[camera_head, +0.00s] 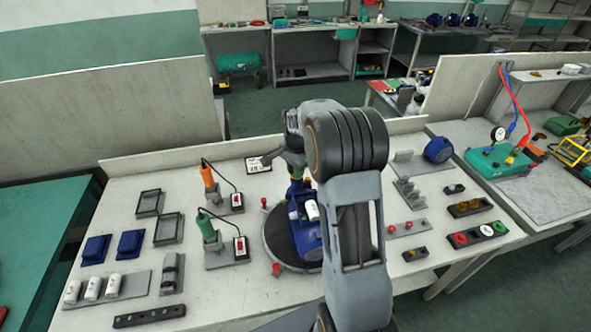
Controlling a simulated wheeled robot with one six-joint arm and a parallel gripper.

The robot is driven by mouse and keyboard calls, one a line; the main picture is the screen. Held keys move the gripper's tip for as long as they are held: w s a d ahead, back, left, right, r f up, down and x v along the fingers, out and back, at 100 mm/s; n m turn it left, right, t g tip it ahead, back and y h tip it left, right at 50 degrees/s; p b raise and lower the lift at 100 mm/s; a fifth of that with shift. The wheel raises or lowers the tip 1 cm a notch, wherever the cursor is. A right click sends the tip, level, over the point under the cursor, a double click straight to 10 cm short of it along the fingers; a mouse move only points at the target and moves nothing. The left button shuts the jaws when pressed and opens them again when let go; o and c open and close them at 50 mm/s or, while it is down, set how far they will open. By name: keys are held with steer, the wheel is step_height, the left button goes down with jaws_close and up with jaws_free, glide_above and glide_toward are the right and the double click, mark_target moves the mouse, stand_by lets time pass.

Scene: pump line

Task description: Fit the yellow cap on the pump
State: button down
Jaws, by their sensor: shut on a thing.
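The blue pump (303,228) sits on a dark round turntable (275,240) in the middle of the bench, with a white cylinder on its side. My gripper (296,178) is over the pump's far end, pointing down. A small patch of yellow, the cap (297,181), shows at its fingertips, and the gripper is shut on it. The cap is right at the top of the pump; I cannot tell whether it touches. My arm hides the pump's right side and part of the turntable.
Orange (207,178) and green (206,229) screwdrivers stand in holders at left. Small red clamps ring the turntable. A tray of red, white and green caps (480,235) lies at right. White cylinders (92,289) stand front left. Bare bench lies between the groups.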

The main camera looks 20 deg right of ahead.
steer(key=shift+f, duration=0.35)
steer(key=c, duration=1)
jaws_free()
steer(key=shift+o, duration=0.2)
steer(key=shift+r, duration=0.2)
steer(key=shift+r+p, duration=2)
steer(key=shift+r, duration=0.85)
step_height(320, 180, up, 14)
steer(key=b, duration=0.1)
steer(key=shift+b, duration=0.35)
steer(key=shift+f, duration=0.15)
